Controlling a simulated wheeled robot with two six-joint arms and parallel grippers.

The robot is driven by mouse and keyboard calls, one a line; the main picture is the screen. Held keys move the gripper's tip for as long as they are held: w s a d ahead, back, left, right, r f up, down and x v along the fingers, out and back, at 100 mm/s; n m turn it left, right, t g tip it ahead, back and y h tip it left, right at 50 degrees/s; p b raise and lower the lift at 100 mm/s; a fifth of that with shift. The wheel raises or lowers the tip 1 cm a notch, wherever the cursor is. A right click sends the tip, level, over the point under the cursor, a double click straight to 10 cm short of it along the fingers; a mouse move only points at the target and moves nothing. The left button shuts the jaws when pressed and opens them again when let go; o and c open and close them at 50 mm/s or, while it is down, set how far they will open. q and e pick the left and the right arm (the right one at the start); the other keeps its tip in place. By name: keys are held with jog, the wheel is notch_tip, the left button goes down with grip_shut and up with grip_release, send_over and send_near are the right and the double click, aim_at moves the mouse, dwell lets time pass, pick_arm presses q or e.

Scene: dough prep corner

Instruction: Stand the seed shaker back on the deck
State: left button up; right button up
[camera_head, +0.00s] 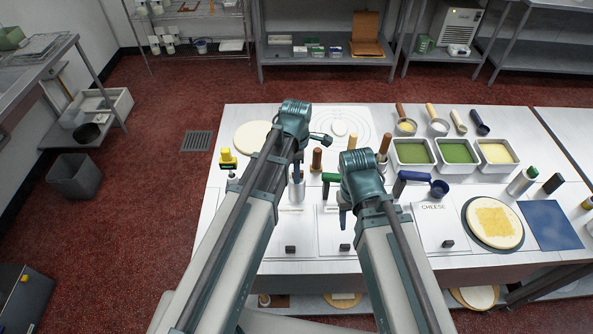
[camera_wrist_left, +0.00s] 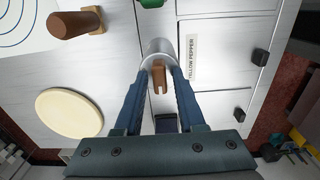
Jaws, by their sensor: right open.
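A silver cylinder (camera_head: 297,193), which looks like the seed shaker, is below my left gripper (camera_head: 297,171). It appears roughly upright in the head view. In the left wrist view, its pale silver body (camera_wrist_left: 159,47) lies at the fingertips and a brown part shows between my blue fingers. I cannot tell whether the fingers press on it, or whether its base touches the deck. The pale metal deck (camera_head: 300,250) spreads under both arms. My right gripper (camera_head: 344,215) is open over the deck's front part, largely hidden by its own wrist.
A brown-handled stamp (camera_head: 316,160) and a green-handled tool (camera_head: 330,178) stand close by. A green-capped shaker (camera_head: 522,180) is further right. A pale dough disc (camera_wrist_left: 68,113) lies at the far left.

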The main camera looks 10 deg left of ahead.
pick_arm(q)
jog(key=shift+o, duration=0.4)
jog(key=shift+r, duration=0.1)
pick_arm(e)
jog(key=shift+r, duration=0.1)
pick_arm(q)
notch_tip(320, 180, up, 12)
jog(key=p, duration=1.2)
jog(key=s+d+m, duration=0.2)
jog(key=s+m, duration=0.5)
jog(key=m, duration=0.5)
jog(key=s+d+m+y, duration=0.1)
jog(key=s+d+m, duration=0.2)
jog(key=s+m, duration=0.4)
jog(key=m, duration=0.5)
jog(key=shift+d, duration=0.25)
pick_arm(e)
notch_tip(320, 180, up, 12)
pick_arm(q)
jog(key=shift+w, duration=0.1)
notch_tip(320, 180, down, 15)
jog(key=b, duration=1.5)
jog(key=shift+f, duration=0.2)
pick_arm(e)
notch_tip(320, 180, down, 16)
jog(key=shift+r, duration=0.25)
pick_arm(q)
jog(key=shift+r, duration=0.1)
pick_arm(e)
jog(key=shift+r, duration=0.1)
